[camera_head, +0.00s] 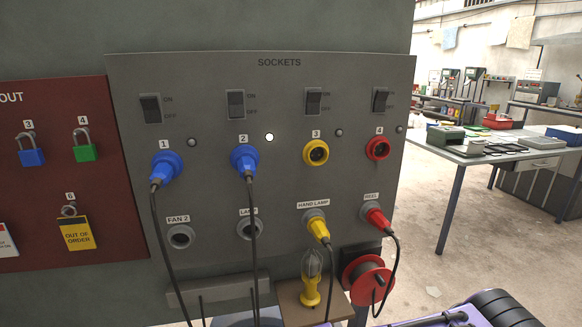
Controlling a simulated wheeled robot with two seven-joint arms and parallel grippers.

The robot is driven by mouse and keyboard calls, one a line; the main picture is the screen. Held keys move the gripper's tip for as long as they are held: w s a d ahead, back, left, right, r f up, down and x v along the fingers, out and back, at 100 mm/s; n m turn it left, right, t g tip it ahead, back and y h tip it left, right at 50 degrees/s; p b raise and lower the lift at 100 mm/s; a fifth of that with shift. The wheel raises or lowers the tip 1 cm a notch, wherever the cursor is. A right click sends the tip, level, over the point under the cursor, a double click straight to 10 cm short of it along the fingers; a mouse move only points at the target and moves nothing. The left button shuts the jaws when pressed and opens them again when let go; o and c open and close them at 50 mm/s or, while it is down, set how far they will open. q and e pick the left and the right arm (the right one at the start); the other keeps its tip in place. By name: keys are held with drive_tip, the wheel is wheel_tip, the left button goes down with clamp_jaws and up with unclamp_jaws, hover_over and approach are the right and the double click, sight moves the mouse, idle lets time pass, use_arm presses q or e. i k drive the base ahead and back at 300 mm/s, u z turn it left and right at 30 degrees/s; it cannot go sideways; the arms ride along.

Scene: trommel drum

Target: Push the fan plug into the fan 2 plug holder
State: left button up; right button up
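The fan 2 plug holder (180,237) is a round grey ring under the FAN 2 label, at the lower left of the grey sockets panel. It is empty. One blue plug (166,168) sits in socket 1, above and left of that holder, with a dark cable hanging down. A second blue plug (244,161) sits in socket 2, its cable hanging in front of the lamp holder (250,229), which looks empty. The plugs carry no readable name, so I cannot tell which is the fan plug. Neither of my grippers is in view.
A yellow plug (319,230) and a red plug (376,218) sit in their own holders. Sockets 3 (316,152) and 4 (377,148) are empty. A white light (269,137) glows near switch 2 (236,104). A ledge (219,291) juts out below the holders.

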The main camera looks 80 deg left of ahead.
sight(164, 170)
drive_tip(key=i, duration=1.1)
drive_tip(key=u, duration=3.85)
drive_tip(key=i, duration=0.5)
